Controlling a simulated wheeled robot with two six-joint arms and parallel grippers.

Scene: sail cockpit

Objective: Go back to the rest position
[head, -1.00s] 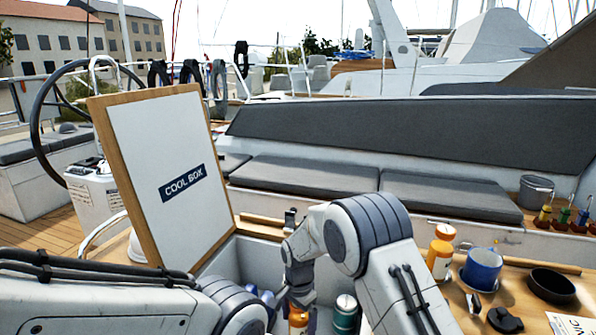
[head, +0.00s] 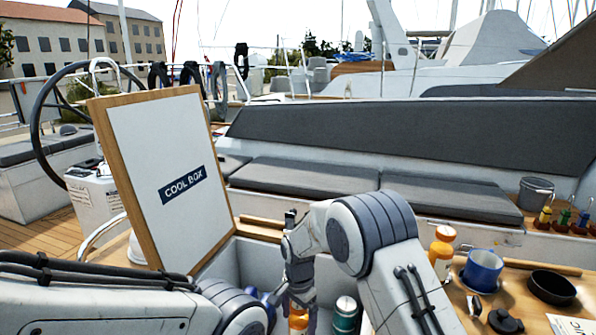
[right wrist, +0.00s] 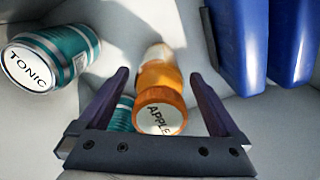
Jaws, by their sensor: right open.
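The cool box lid (head: 165,175), white with a wooden edge and a "COOL BOX" label, stands raised above the open box. My right gripper (right wrist: 162,100) is open inside the box, its fingers apart on either side of an orange bottle (right wrist: 160,88) with an "APPLE" cap. The right arm also shows in the head view, reaching down into the box. My left arm comes in from the lower left in the head view. Its gripper cannot be made out there.
A teal tonic can (right wrist: 52,57) and blue blocks (right wrist: 262,40) lie in the box near my right gripper. On the table at right are an orange bottle (head: 441,252), a blue mug (head: 482,270) and a black bowl (head: 551,286). Bench cushions (head: 300,187) stretch behind.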

